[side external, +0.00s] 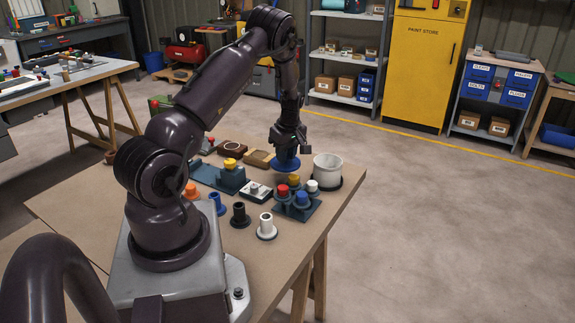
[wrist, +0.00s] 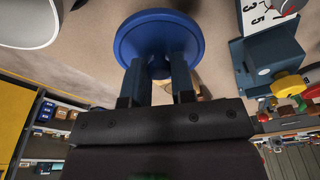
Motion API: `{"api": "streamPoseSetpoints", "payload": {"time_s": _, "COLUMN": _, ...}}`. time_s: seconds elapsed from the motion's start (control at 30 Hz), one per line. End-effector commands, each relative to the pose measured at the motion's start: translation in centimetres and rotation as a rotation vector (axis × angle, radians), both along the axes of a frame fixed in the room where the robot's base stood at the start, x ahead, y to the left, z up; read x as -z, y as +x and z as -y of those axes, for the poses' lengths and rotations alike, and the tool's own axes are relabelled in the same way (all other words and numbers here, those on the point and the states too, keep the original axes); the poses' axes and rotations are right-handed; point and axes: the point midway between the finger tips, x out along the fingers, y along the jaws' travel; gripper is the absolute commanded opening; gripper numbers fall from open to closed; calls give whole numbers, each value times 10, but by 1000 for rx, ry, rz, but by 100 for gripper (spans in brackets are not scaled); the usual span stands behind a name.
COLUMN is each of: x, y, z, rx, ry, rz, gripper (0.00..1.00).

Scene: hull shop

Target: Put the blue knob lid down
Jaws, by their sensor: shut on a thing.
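My gripper (side external: 288,150) points down and is shut on the knob of the blue knob lid (side external: 286,165). The lid is a round blue disc and looks about level. It is at the far part of the table, just left of the white pot (side external: 327,168); I cannot tell whether it touches the tabletop. The pot's rim (wrist: 52,38) shows at the upper left there, apart from the lid.
A dark block with red, yellow, white and blue knobs (side external: 298,204) stands in front of the lid. A small box with a dial (side external: 256,191), a tan tray (side external: 258,158) and a stepped block with a yellow knob (side external: 231,175) are to the left. Several flanged bushings (side external: 240,217) stand nearer.

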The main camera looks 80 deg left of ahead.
Motion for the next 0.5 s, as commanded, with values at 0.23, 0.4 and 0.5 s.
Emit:
{"api": "streamPoseSetpoints", "payload": {"time_s": 0.23, "x": 20, "y": 7, "z": -10, "rx": 0, "ry": -1, "rz": -2, "gripper": 1}}
{"api": "streamPoseSetpoints", "payload": {"time_s": 0.4, "x": 42, "y": 7, "z": -10, "rx": 0, "ry": 0, "rz": 0, "gripper": 1}}
{"api": "streamPoseSetpoints", "payload": {"time_s": 0.5, "x": 45, "y": 7, "z": -10, "rx": -1, "ry": 0, "rz": 0, "gripper": 1}}
